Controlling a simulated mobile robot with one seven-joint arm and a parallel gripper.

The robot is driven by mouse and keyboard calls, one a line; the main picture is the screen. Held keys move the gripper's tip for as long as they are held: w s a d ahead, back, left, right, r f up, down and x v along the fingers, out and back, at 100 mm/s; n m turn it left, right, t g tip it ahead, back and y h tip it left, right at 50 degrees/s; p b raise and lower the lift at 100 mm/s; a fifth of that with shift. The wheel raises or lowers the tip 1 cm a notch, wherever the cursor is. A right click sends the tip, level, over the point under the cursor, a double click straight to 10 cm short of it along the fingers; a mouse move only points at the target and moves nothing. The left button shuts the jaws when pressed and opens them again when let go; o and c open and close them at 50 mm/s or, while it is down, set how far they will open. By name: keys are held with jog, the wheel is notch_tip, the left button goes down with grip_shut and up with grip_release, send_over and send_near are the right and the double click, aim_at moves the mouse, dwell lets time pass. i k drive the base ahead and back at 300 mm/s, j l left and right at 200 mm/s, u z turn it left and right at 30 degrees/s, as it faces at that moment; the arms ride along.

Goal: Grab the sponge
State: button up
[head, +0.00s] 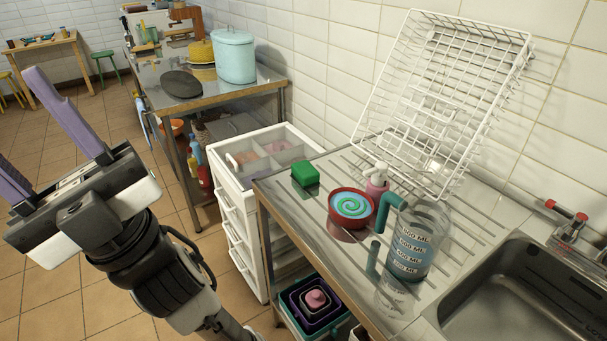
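A small green block, which looks like the sponge (305,173), lies on the left end of the ribbed steel drainboard (325,222), near its back left corner. It is left of a red round dish. My gripper (42,138) is at the left of the head view, raised over the floor and well to the left of the sponge. Its two purple fingers are spread apart, with nothing seen between them. The left finger is cut by the picture edge.
A red dish with a teal swirl (351,205), a pink bottle (377,182) and a clear measuring jug (417,240) stand right of the sponge. A white wire rack (440,95) leans on the wall behind. A sink (520,290) is at right, a white drawer cart (235,205) at left.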

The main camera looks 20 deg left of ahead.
aim_at(305, 173)
jog(key=i+j, duration=0.1)
jog(key=j, duration=0.35)
jog(key=i+j, duration=0.1)
jog(key=j, duration=0.35)
jog(key=i+j, duration=0.1)
jog(key=j, duration=0.35)
jog(key=i+j, duration=0.1)
jog(key=j, duration=0.4)
jog(key=i+j, duration=0.1)
jog(key=j, duration=0.35)
jog(key=i, duration=0.5)
jog(key=l+z, duration=0.05)
